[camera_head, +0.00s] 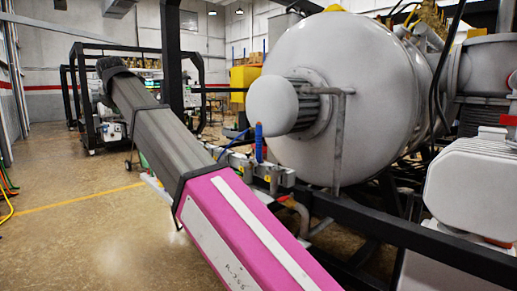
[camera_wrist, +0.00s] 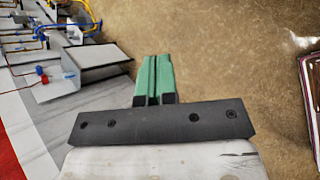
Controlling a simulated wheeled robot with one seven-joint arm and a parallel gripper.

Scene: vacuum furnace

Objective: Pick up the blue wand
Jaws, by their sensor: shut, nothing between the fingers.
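A slim blue upright piece (camera_head: 258,142), which looks like the blue wand, stands at the metal block in front of the big grey vessel in the head view. My gripper (camera_wrist: 153,62) has green fingers, shut together and empty, over bare floor in the wrist view. It is apart from the blue pieces. I cannot make out its fingers in the head view.
The grey round vessel (camera_head: 350,80) and its dark frame (camera_head: 420,240) fill the right of the head view. A metal block (camera_head: 270,172) with blue hose sits in front. Black-framed equipment (camera_head: 95,110) stands behind. The brown floor (camera_head: 70,225) at the left is mostly open.

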